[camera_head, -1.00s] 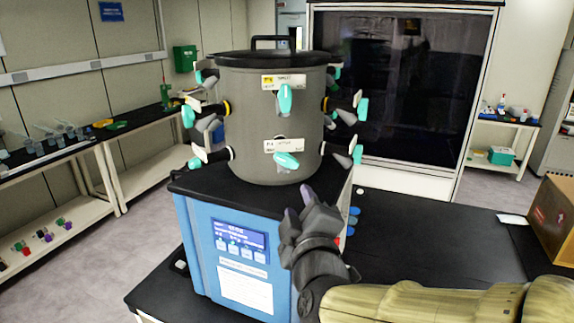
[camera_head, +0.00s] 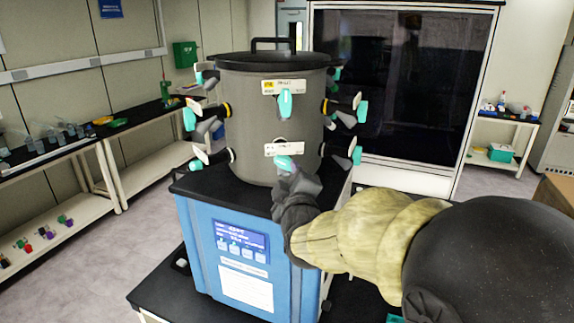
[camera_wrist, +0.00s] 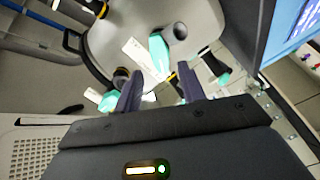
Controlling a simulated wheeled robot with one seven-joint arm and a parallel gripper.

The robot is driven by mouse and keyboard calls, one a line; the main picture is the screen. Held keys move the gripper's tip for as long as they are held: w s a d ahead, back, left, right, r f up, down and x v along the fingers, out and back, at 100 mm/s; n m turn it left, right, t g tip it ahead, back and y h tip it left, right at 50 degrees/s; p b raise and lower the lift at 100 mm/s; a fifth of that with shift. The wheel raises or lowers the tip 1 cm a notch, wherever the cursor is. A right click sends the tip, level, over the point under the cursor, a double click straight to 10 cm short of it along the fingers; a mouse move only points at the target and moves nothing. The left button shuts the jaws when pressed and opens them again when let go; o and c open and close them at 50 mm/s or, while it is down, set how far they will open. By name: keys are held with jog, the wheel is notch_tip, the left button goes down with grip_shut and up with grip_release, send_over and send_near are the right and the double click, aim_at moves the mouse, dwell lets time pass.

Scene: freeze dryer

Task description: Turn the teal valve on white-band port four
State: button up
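The teal valve (camera_head: 284,162) of the lower front port sits under a white label (camera_head: 285,148) on the grey drum (camera_head: 255,120). My gripper (camera_head: 298,172) is close in front of it and to its right, covering part of it. In the wrist view my gripper (camera_wrist: 160,72) is open, its two dark fingers apart. A teal valve (camera_wrist: 158,52) with a white label (camera_wrist: 145,62) beside it appears just beyond and between the fingertips. I cannot tell whether the fingers touch it.
Another teal valve (camera_head: 285,103) with a yellow-and-white label (camera_head: 284,87) is directly above. More teal-handled ports (camera_head: 190,118) stick out on both sides of the drum. The blue machine base (camera_head: 232,255) stands below. Side benches (camera_head: 60,150) are at the left.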

aim_at(286, 165)
jog(key=w, duration=0.1)
jog(key=w+p, duration=0.1)
jog(key=w, duration=0.3)
jog(key=shift+a, duration=0.4)
jog(key=shift+c, duration=0.2)
grip_shut()
